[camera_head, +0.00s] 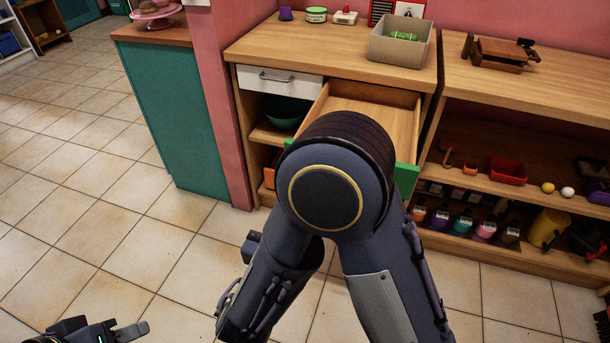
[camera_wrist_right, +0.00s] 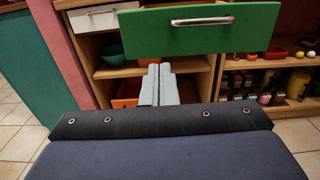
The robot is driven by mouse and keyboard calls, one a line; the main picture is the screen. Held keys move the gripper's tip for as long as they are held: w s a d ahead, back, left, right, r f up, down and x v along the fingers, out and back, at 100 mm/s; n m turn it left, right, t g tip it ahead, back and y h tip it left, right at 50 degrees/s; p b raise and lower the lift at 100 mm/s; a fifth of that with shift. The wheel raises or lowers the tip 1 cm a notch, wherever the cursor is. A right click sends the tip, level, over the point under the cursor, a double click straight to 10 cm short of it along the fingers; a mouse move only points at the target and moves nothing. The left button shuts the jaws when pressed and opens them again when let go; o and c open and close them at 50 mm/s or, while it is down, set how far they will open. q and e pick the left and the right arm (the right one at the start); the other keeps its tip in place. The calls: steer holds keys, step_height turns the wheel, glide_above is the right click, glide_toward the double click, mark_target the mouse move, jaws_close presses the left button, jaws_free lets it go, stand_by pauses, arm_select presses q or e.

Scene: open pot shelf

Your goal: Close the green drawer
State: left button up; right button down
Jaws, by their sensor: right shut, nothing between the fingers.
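The green drawer (camera_head: 372,98) is pulled out of the wooden counter in the head view, its empty wooden inside showing. My right arm covers most of its green front there. In the right wrist view the green front (camera_wrist_right: 160,36) with its silver bar handle (camera_wrist_right: 203,21) fills the top. My right gripper (camera_wrist_right: 159,68) is shut and empty, with its fingertips just under the front's lower edge in the picture. I cannot tell if they touch it. My left gripper (camera_head: 112,331) is at the bottom left of the head view, partly cut off, away from the drawer.
A shut white drawer (camera_head: 278,79) is left of the green one, above a shelf with a green bowl (camera_head: 285,112). A grey box (camera_head: 400,40) stands on the counter. An open shelf (camera_head: 520,155) with several small items is at the right. Tiled floor is clear at left.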

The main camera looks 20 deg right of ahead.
arm_select(q)
steer(key=shift+f+b, duration=0.55)
arm_select(e)
steer(key=x, duration=1.3)
steer(key=shift+d, duration=0.25)
